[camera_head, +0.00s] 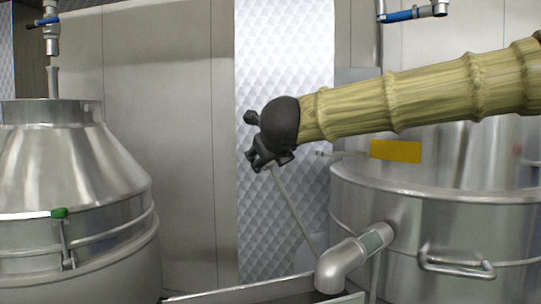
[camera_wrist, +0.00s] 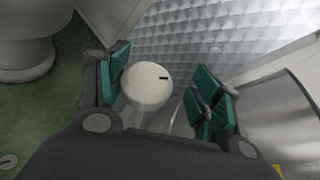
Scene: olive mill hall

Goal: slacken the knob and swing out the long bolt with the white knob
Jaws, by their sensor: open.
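A round white knob (camera_wrist: 148,86) with a short dark mark shows in the wrist view. It sits between the green-padded fingers of my gripper (camera_wrist: 165,88), which are open around it. The knob is close to the left pad, with a wider gap to the right pads. I cannot tell whether it touches either. In the head view my gripper (camera_head: 262,158) is at the middle, and a long thin rod (camera_head: 296,217) slants from it down to the right. The rod's lower end is hidden behind the pipe and trough edge. The knob is hidden by the gripper there.
A steel vessel (camera_head: 75,175) with a green knob (camera_head: 59,212) on a bolt stands at left. A steel tank (camera_head: 440,230) with a handle stands at right. A pipe elbow (camera_head: 345,265) juts out below my gripper. A quilted metal panel (camera_head: 283,60) is behind.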

